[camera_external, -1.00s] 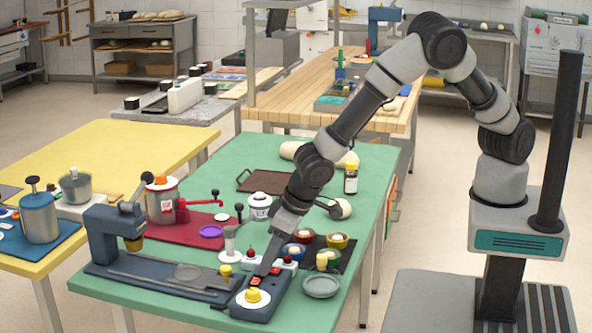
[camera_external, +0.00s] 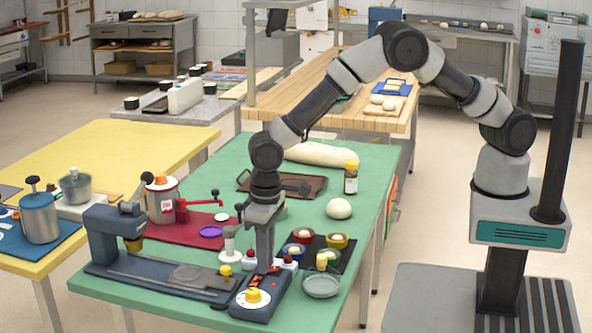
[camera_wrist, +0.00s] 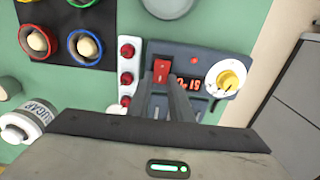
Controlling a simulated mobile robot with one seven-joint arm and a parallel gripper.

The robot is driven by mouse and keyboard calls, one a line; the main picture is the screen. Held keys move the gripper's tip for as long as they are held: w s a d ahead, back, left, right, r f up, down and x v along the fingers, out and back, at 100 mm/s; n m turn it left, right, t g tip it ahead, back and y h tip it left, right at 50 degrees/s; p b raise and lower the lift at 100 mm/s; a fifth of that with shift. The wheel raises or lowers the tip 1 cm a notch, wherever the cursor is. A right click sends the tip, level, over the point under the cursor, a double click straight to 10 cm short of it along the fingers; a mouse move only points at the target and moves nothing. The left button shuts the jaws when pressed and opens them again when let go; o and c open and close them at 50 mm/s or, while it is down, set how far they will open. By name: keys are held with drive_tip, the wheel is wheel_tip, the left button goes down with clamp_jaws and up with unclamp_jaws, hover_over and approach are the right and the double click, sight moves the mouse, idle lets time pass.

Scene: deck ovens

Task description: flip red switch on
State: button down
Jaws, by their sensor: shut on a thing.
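The red switch (camera_wrist: 161,70) sits on a dark grey control box (camera_wrist: 203,56), beside a lit red display (camera_wrist: 182,86). In the external view the control box (camera_external: 275,306) is at the front edge of the green table, and the fingers hide the switch. My gripper (camera_wrist: 163,86) points down over the box, its fingertips at the near edge of the switch. The fingers look closed in against the switch. How firmly they hold it, and which way it is tipped, I cannot tell.
A yellow knob on a white dial (camera_wrist: 226,79) is right of the display. A white strip with red knobs (camera_wrist: 126,78) lies left of the box. Small dough bowls (camera_wrist: 85,45), a grey dish (camera_external: 321,285) and a sugar jar (camera_wrist: 22,122) stand close by.

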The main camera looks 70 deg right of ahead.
drive_tip(key=c, duration=1.6)
unclamp_jaws()
drive_tip(key=shift+r, duration=0.1)
drive_tip(key=r, duration=1.7)
drive_tip(key=shift+s+r, duration=0.15)
drive_tip(key=shift+s, duration=0.1)
